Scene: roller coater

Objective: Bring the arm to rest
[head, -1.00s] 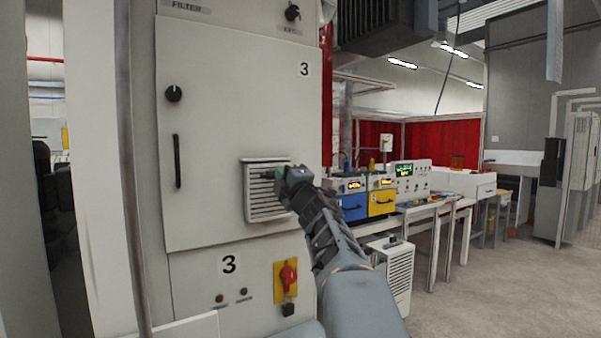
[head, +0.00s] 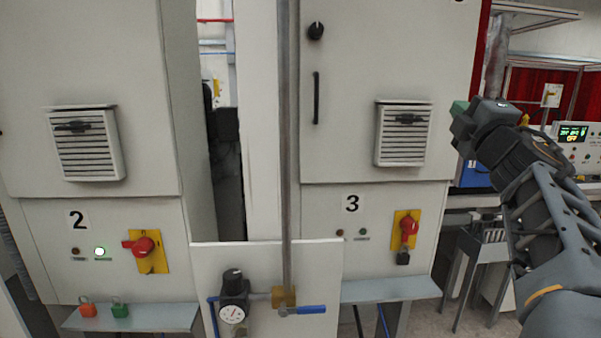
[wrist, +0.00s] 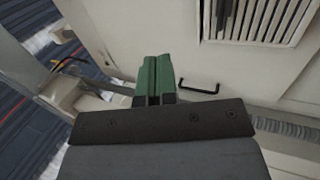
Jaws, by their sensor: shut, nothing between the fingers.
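My arm comes in from the lower right of the head view and reaches up and left. My gripper (head: 457,112) is at its end, in front of the right edge of cabinet 3 (head: 365,150), beside its vent grille. In the wrist view the two green fingers of my gripper (wrist: 154,78) lie side by side, shut and empty. They point toward a pale panel with a black handle (wrist: 198,88) and a vent grille (wrist: 262,18). I cannot tell the exact gap to the panel.
Cabinet 2 (head: 100,220) stands at left with a red switch (head: 146,247). A low white panel with a gauge (head: 232,313) and a blue-handled valve (head: 303,310) stands between the cabinets. Red and green padlocks rest on a ledge (head: 140,318). A workbench is behind my arm.

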